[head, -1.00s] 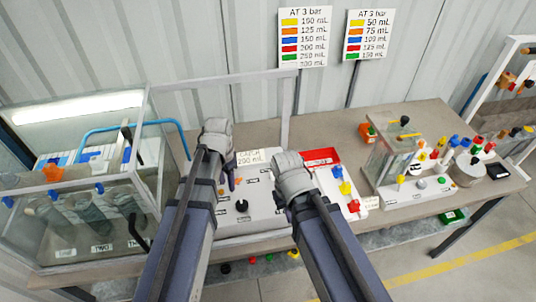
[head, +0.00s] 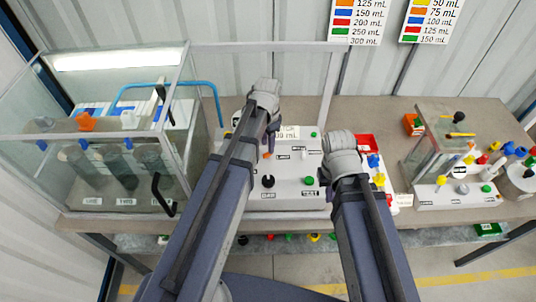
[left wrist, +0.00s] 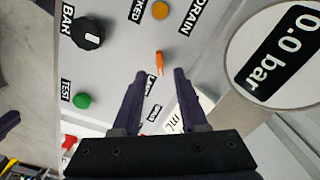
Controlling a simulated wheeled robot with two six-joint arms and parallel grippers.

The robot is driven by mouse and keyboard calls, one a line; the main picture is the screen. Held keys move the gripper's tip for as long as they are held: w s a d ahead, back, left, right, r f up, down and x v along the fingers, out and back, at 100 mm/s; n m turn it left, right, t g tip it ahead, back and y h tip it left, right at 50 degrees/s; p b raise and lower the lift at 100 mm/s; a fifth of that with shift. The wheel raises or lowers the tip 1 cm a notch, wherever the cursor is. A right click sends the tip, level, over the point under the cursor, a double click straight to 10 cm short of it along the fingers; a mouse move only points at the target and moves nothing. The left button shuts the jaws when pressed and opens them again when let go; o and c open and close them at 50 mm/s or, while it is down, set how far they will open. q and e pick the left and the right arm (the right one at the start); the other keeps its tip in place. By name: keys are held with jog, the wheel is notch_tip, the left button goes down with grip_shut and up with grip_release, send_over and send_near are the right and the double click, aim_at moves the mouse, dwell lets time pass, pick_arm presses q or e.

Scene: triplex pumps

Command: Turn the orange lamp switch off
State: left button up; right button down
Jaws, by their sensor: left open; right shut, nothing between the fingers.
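The orange lamp switch (left wrist: 159,63) is a small lever beside the LAMP label on the light grey panel. In the head view an orange lever (head: 267,155) shows just below my left gripper (head: 272,128). In the left wrist view the left gripper (left wrist: 160,76) is open and empty. Its two dark fingertips point at the switch, one to each side of its line, and the switch appears just beyond them. I cannot tell the exact gap. My right gripper (head: 327,180) is at the panel's right side, its fingers mostly hidden by its wrist.
Near the switch are a black knob (left wrist: 88,33), an amber button (left wrist: 160,10), a green button (left wrist: 81,100) and a gauge reading 0.0 bar (left wrist: 285,50). A glass tank (head: 120,150) stands left. A red tray (head: 366,143) lies right. Bare bench (head: 370,112) shows behind.

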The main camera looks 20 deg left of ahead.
aim_at(268, 155)
pick_arm(q)
notch_tip(268, 155, down, 4)
jog(key=b, duration=0.3)
jog(key=shift+f, duration=0.15)
grip_shut()
dwell(0.4)
